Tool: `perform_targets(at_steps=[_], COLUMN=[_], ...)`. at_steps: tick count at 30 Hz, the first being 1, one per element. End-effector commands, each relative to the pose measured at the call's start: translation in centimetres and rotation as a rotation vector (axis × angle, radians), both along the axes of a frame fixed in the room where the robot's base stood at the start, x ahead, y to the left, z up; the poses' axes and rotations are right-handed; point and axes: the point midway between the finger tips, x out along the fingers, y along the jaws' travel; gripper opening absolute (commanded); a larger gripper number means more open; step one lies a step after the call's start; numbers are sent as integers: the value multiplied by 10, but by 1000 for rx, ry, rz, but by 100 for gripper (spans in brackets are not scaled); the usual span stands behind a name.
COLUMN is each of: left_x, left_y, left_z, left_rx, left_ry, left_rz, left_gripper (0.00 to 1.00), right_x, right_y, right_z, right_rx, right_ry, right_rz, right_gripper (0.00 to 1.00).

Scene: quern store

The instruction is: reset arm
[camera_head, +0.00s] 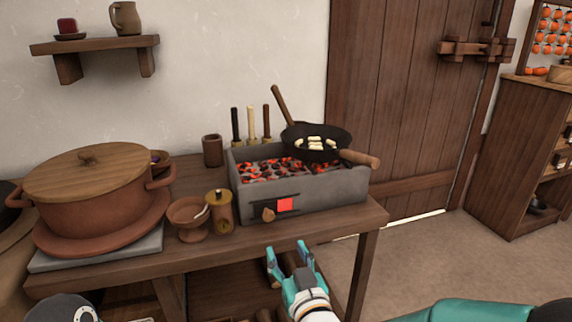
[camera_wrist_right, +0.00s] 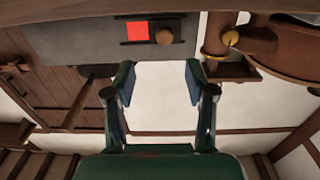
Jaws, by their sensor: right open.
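My right gripper (camera_head: 290,258) is open and empty in front of the table's front edge, below the stone brazier (camera_head: 330,190). In the right wrist view its two fingers (camera_wrist_right: 160,82) stand apart with nothing between them. The brazier's red square and knob show beyond the fingers in that view. My left gripper does not show in either view.
The wooden table (camera_head: 200,258) holds a lidded clay pot (camera_head: 95,205), a small bowl (camera_head: 187,230), a lidded jar (camera_head: 220,212) and the brazier with glowing coals. A black pan (camera_head: 330,152) with pale pieces sits over the coals. Floor at right is clear before a shelf (camera_head: 515,150).

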Motion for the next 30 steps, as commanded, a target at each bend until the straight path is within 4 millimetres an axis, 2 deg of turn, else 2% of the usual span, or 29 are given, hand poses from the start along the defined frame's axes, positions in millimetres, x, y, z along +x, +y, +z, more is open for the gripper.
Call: perform_targets(at_steps=[2, 5, 8, 9, 11, 12, 14, 15, 18, 21, 25, 30], left_x=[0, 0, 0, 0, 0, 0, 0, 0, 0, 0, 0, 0], left_y=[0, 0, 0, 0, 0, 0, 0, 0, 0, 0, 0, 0], left_z=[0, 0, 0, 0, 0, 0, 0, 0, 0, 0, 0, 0], left_rx=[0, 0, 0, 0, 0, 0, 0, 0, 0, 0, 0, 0], left_ry=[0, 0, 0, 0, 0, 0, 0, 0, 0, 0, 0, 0], left_rz=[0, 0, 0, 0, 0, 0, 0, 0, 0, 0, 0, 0], left_gripper=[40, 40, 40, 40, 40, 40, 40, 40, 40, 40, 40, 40], right_x=[9, 19, 20, 16, 5, -5, -25, -41, -87, -135, -192, -257], right_y=[-19, -51, -89, -102, -120, -130, -142, -148, -156, -155, -144, -123], right_z=[-19, -58, -117, -145, -186, -214, -254, -279, -333, -370, -397, -403], right_rx=[-8, -27, -57, -68, -75, -74, -64, -53, -10, 38, 95, 158], right_ry=[33, 106, 221, 284, 386, 462, 581, 664, 869, 1054, 1268, 1534], right_rz=[-39, -98, -154, -167, -181, -186, -188, -188, -180, -163, -131, -87], right_gripper=[55, 55, 55, 55, 55, 55, 55, 55, 55, 55, 55, 55])
